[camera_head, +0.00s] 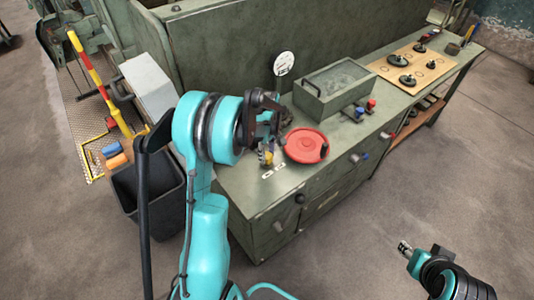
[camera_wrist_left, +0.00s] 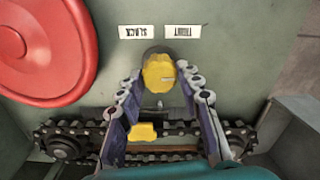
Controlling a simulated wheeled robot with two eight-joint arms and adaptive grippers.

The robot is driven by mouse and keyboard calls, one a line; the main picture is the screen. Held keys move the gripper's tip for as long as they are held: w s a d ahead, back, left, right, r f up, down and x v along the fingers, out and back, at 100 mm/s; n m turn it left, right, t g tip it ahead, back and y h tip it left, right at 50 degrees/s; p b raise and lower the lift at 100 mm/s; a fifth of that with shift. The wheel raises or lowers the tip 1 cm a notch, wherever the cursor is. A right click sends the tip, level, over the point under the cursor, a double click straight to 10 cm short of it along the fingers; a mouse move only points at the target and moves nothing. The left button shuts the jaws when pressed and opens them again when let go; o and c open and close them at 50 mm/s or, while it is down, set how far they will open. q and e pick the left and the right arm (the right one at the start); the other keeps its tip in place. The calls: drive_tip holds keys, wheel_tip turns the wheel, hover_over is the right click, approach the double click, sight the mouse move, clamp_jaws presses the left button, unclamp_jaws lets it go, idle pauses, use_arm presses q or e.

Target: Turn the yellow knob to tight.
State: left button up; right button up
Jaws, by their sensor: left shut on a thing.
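The yellow knob (camera_wrist_left: 158,72) sits between the fingertips of my left gripper (camera_wrist_left: 161,85) in the left wrist view, with a finger against each side. A small pale mark shows on the knob's face. Two white labels, SLACK (camera_wrist_left: 138,31) and TIGHT (camera_wrist_left: 184,31), appear upside down just beyond it. In the head view my left gripper (camera_head: 266,150) reaches down to the bench corner, and the knob (camera_head: 268,158) is partly hidden there. My right gripper (camera_head: 405,247) is at the lower right, away from the bench; its jaw state is unclear.
A red round cover (camera_head: 305,144) lies right beside the knob. A chain (camera_wrist_left: 90,127) with sprockets and a second yellow piece (camera_wrist_left: 142,131) run under my left fingers. A green box (camera_head: 333,90), a gauge (camera_head: 284,64) and a black bin (camera_head: 155,200) stand around.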

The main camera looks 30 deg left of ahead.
sight(267, 155)
use_arm(q)
drive_tip(key=o, duration=1.2)
drive_tip(key=shift+c, duration=0.2)
wheel_tip(267, 155, up, 12)
